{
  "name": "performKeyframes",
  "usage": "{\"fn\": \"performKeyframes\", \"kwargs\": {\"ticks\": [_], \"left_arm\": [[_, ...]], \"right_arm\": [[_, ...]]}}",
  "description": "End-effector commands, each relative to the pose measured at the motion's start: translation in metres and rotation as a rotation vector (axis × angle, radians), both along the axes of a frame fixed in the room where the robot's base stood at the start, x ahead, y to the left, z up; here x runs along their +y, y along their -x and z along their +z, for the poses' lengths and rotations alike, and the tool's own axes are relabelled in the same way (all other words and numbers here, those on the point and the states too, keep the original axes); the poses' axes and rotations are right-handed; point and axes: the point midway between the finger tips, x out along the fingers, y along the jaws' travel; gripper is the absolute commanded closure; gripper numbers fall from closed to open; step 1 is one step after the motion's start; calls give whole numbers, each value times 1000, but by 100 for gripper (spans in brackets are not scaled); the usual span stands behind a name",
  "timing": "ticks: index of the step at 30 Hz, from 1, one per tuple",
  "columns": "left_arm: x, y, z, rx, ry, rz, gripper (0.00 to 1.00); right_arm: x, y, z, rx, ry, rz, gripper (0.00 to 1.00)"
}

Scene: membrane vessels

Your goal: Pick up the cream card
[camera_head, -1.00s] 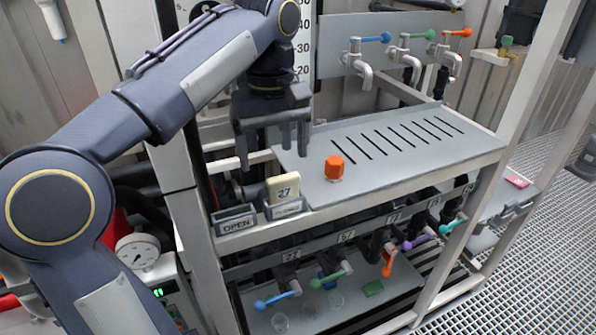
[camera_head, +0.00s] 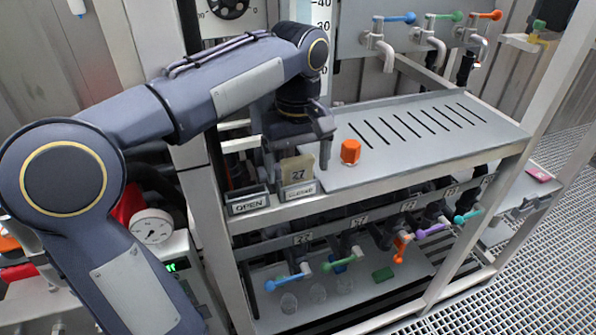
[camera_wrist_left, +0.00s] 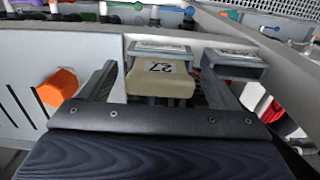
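The cream card (camera_head: 298,168), marked 27, stands upright in a small grey holder (camera_head: 299,190) at the left end of the rack's upper shelf. My left gripper (camera_head: 296,160) is above and around it, pointing down, with its fingers apart. In the left wrist view the cream card (camera_wrist_left: 160,82) lies between the two fingers (camera_wrist_left: 162,72), with a visible gap on each side. The card's lower end is hidden in the holder. My right gripper is not in view.
A holder labelled OPEN (camera_head: 248,201) stands just left of the card's holder. An orange hexagonal knob (camera_head: 350,151) stands close to the right on the slotted grey shelf (camera_head: 440,150). Coloured valves (camera_head: 400,248) hang below; taps (camera_head: 385,52) are behind.

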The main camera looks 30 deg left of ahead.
Motion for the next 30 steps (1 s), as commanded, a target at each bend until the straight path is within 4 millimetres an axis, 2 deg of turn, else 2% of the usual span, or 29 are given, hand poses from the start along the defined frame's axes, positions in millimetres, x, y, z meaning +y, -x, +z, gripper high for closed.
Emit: {"fn": "performKeyframes", "kwargs": {"ticks": [1,11,22,28,30], "left_arm": [[0,0,0,0,0,0,22],[0,0,0,1,-1,-1,64],[0,-1,6,-1,0,-1,64],[-1,-1,32,-4,0,-2,64],[-11,-4,44,-4,0,-8,64]], "right_arm": [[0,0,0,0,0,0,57],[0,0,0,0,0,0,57],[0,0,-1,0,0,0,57],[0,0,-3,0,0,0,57],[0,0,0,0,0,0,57]]}}
